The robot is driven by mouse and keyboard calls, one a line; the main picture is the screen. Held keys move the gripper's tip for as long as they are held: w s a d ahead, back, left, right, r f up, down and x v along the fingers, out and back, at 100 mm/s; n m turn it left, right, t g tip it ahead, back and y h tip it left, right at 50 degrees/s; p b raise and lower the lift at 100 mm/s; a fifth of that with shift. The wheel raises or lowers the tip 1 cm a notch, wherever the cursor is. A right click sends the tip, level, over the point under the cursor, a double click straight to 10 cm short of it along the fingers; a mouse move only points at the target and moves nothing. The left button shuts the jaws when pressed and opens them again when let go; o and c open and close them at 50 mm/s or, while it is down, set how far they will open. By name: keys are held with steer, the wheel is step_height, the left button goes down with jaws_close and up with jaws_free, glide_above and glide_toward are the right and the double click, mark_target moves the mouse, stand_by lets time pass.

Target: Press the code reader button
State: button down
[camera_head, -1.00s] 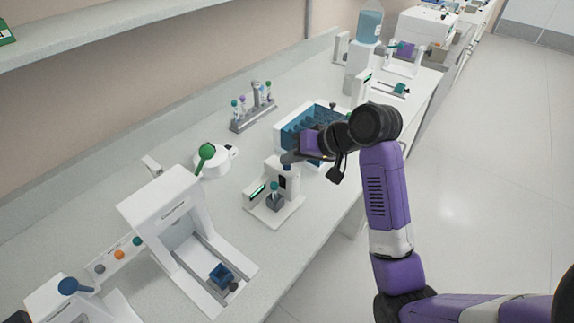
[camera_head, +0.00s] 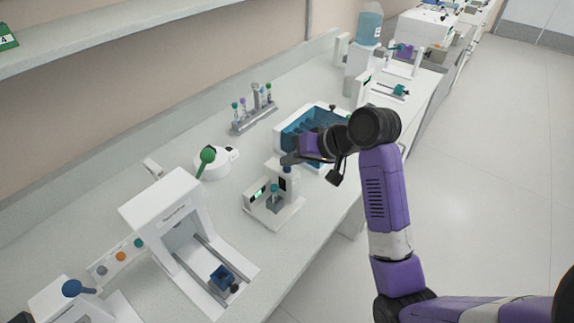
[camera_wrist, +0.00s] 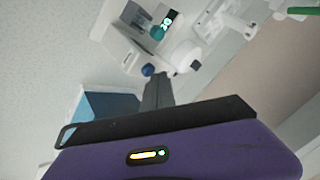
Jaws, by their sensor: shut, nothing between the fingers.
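The code reader (camera_head: 259,210) is a white device on the bench with a small dark display (camera_head: 257,195) showing bright green marks. A teal-capped tube (camera_head: 274,189) stands upright in its holder. The blue button (camera_head: 287,170) is on top of the reader's post. My gripper (camera_head: 290,159) is shut and empty, its tips just above the button; I cannot tell whether they touch it. In the wrist view the shut fingers (camera_wrist: 158,82) lie beside the blue button (camera_wrist: 147,70), and the lit display (camera_wrist: 168,19) shows beyond the teal cap (camera_wrist: 157,33).
A blue-walled rack box (camera_head: 309,127) stands close behind my gripper. A white gantry device (camera_head: 165,205) is to the left, and a round white device with a green knob (camera_head: 208,155) is behind. A tube rack (camera_head: 254,122) stands near the wall.

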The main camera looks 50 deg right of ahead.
mark_target(290, 171)
steer(key=shift+r+p, duration=0.4)
steer(key=shift+r, duration=0.15)
step_height(290, 171, up, 3)
steer(key=p, duration=0.3)
steer(key=shift+f, duration=0.15)
step_height(290, 171, up, 2)
steer(key=shift+r+p, duration=0.1)
steer(key=shift+p, duration=0.4)
stand_by(0.4)
